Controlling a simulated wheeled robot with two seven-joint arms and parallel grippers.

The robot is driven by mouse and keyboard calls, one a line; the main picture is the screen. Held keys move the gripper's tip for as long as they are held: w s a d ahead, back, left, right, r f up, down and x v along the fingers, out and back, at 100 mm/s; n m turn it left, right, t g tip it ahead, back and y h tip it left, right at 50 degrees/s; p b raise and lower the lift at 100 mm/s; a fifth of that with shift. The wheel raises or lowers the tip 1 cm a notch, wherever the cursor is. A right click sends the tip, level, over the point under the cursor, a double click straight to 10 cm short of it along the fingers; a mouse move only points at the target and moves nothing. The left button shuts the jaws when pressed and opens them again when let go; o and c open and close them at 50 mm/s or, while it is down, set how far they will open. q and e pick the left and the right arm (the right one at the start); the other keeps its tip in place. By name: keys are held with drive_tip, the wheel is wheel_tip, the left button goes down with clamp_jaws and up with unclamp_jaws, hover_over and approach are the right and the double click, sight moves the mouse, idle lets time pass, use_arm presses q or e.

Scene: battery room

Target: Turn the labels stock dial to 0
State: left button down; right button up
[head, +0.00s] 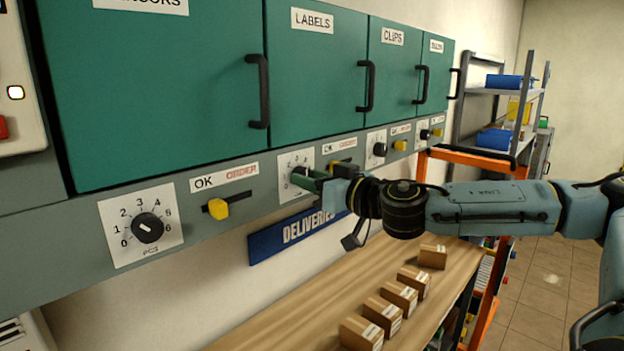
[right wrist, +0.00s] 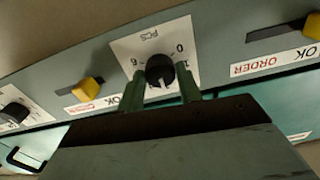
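The labels stock dial is a black knob (right wrist: 160,70) on a white scale plate (head: 286,191), under the green door marked LABELS (head: 313,70). My right gripper (right wrist: 161,92) is at this dial, with its two green fingers apart, one on each side of the knob. I cannot tell whether they touch it. In the right wrist view the plate is upside down. The 0, a 6 and PCS show, while the middle numbers are hidden by the gripper. The knob's white mark points down in that view, away from PCS. My left gripper is not in view.
Yellow sliders (head: 218,208) marked OK and ORDER sit between the dials. Another dial (head: 147,227) is at left. Door handles (head: 260,91) stick out above the panel. Below are a blue DELIVERIES sign (head: 284,238) and a wooden bench (head: 290,318) with several boxes (head: 400,295).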

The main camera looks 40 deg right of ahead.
drive_tip(key=c, duration=0.5)
drive_tip(key=shift+o, duration=0.2)
drive_tip(key=shift+n, duration=0.3)
drive_tip(key=shift+n+b, duration=1.45)
drive_tip(key=shift+n, duration=10.15)
